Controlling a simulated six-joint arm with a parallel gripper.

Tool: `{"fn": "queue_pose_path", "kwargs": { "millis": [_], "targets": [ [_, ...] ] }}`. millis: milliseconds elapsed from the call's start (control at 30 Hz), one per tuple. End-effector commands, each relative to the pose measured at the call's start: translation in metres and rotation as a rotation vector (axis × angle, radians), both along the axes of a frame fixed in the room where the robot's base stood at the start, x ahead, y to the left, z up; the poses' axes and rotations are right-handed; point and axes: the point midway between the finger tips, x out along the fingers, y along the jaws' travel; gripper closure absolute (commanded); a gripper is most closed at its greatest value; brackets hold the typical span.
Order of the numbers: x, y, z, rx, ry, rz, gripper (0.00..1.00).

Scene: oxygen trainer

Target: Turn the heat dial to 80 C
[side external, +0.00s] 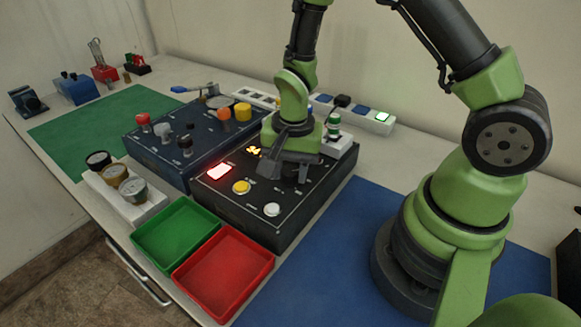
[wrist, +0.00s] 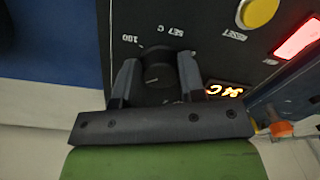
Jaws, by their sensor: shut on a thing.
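The heat dial (wrist: 158,78) is a round black knob on the black panel, next to a "SET C" label and a "100" mark. My gripper (wrist: 160,66) is shut on it, one finger on each side, in the wrist view. In the side view my gripper (side external: 284,178) is down on the black control box (side external: 240,215) and hides the dial. An amber display (wrist: 225,90) beside the dial shows digits and a C, upside down in the wrist view; I cannot read them surely. The dial's exact setting is not clear.
A yellow button (side external: 241,187), a white button (side external: 272,209) and a lit red display (side external: 220,170) are on the same box. A blue box with knobs (side external: 165,165) stands beside it. Green (side external: 148,248) and red trays (side external: 205,312) lie in front.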

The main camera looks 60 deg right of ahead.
Motion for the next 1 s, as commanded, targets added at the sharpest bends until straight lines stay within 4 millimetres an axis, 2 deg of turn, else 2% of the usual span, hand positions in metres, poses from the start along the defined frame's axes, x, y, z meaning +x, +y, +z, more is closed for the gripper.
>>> {"fn": "queue_pose_path", "kwargs": {
  "millis": [300, 800, 833, 933, 1000],
  "targets": [
    [0.0012, 0.0, 0.0004, 0.0, -0.004, -0.111, 0.87],
    [0.0012, -0.0003, 0.0004, 0.0, -0.004, -0.129, 0.87],
    [0.0012, -0.0003, 0.0004, 0.0, -0.004, -0.129, 0.61],
    [0.001, -0.0003, 0.0003, 0.0, -0.004, -0.129, 0.38],
    [0.0009, -0.0002, 0.0003, -0.001, -0.004, -0.13, 0.37]
  ]
}}
